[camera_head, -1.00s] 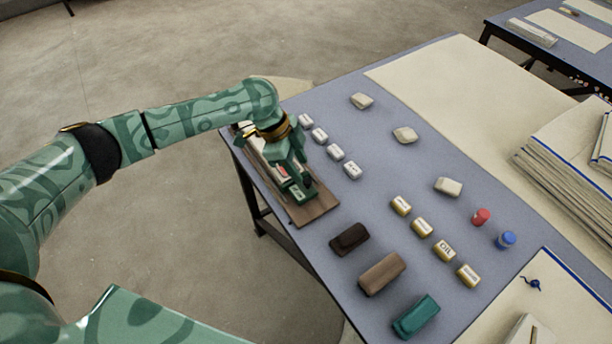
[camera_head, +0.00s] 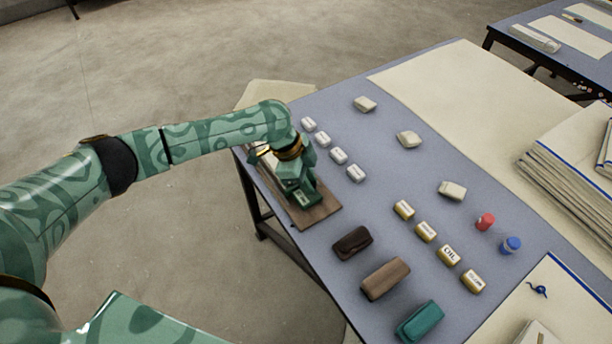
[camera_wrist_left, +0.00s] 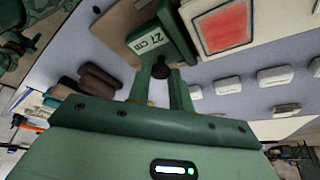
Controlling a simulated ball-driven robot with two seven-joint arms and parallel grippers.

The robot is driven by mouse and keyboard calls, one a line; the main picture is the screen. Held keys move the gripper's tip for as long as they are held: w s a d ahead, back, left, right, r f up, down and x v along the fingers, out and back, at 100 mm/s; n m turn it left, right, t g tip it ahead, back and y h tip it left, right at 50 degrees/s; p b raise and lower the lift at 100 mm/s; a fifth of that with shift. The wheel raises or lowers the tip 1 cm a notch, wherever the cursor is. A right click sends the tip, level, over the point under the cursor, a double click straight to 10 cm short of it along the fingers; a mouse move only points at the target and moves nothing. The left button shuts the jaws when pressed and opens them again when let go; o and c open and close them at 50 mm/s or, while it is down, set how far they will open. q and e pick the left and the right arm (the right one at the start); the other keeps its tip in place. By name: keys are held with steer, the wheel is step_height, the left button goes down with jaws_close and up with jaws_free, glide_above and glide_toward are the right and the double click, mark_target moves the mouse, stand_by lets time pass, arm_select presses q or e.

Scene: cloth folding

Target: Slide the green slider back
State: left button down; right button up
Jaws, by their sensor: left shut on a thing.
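The green slider (camera_wrist_left: 160,42) carries a white "27 cm" label and has a dark round knob (camera_wrist_left: 160,70). It sits on a brown wooden board (camera_head: 322,213) at the near left edge of the table. My left gripper (camera_wrist_left: 160,84) has its fingers on either side of the knob, shut on it. In the head view my left gripper (camera_head: 299,186) is over the board and hides most of the slider. A pale block with a red patch (camera_wrist_left: 222,26) lies beside the slider in the wrist view. My right gripper is not in view.
Several white labelled blocks (camera_head: 338,156) stand in a row right of the board. Dark, brown and teal blocks (camera_head: 418,321) lie nearer, beside several gold-edged labelled blocks (camera_head: 425,231). Red (camera_head: 485,222) and blue (camera_head: 510,245) jars stand farther right. The floor left of the table is open.

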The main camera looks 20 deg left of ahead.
mark_target(315, 200)
arm_select(q)
steer(key=shift+s+d+r+p, duration=0.15)
steer(key=shift+s+d+p, duration=0.35)
steer(key=shift+d, duration=0.15)
steer(key=shift+s+d+r+p, duration=0.15)
steer(key=shift+s+d+p, duration=0.25)
steer(key=shift+s+d, duration=0.15)
steer(key=shift+d+f, duration=0.15)
steer(key=shift+d, duration=0.15)
steer(key=shift+s+f, duration=0.1)
steer(key=shift+f, duration=0.05)
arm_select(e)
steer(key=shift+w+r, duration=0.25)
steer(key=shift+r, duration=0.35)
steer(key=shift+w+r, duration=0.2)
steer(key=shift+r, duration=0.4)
arm_select(q)
steer(key=c, duration=1.3)
jaws_free()
steer(key=shift+o, duration=0.2)
steer(key=p+v, duration=0.5)
steer(key=v, duration=1.1)
steer(key=shift+p, duration=0.4)
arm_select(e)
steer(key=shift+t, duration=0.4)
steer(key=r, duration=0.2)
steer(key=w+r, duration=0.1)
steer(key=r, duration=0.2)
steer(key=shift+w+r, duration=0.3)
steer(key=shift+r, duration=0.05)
